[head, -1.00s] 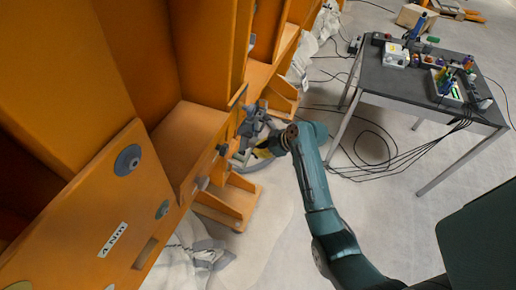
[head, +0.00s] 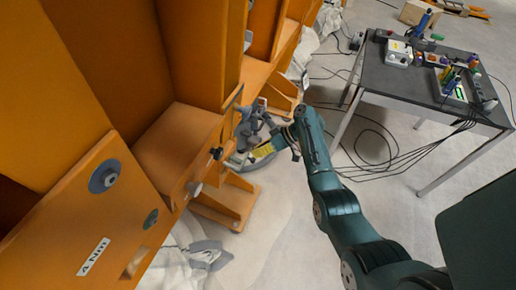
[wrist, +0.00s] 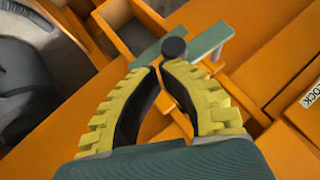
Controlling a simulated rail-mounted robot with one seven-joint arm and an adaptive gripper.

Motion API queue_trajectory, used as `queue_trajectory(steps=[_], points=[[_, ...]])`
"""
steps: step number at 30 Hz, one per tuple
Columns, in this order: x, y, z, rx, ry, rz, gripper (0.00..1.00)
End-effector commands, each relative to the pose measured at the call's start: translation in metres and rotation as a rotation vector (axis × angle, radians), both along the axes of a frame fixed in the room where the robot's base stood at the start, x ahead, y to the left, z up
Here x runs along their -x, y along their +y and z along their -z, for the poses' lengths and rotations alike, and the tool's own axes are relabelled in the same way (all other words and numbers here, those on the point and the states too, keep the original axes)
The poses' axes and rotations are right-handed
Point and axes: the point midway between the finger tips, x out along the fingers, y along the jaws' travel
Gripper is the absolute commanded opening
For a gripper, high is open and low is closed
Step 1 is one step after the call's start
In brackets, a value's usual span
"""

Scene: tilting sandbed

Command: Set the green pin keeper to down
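The green pin keeper (wrist: 205,43) is a flat grey-green bar at the top of the wrist view, lying slanted across an orange frame. A round dark knob (wrist: 173,48) sits over its middle. My gripper (wrist: 161,67) has two curved yellow ribbed fingers with dark inner pads. Its tips are close together just below the knob and bar, and nothing shows held between them. I cannot tell whether they touch the keeper. In the head view my gripper (head: 251,158) is beside the orange structure, and I cannot make out the keeper clearly there.
The orange structure (head: 150,150) fills the left, with a label (head: 93,257) and a blue-grey disc (head: 104,176). A dark table (head: 400,85) with small devices stands at the right. Cables lie on the floor. Pale floor (head: 270,235) is open between them.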

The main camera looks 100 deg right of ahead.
Motion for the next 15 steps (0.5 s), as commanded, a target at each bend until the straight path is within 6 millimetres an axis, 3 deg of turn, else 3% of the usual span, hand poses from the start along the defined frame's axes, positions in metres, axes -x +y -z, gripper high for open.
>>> queue_trajectory(steps=[15], points=[[-0.003, 0.0, 0.026, 0.002, 0.002, 0.006, 0.0]])
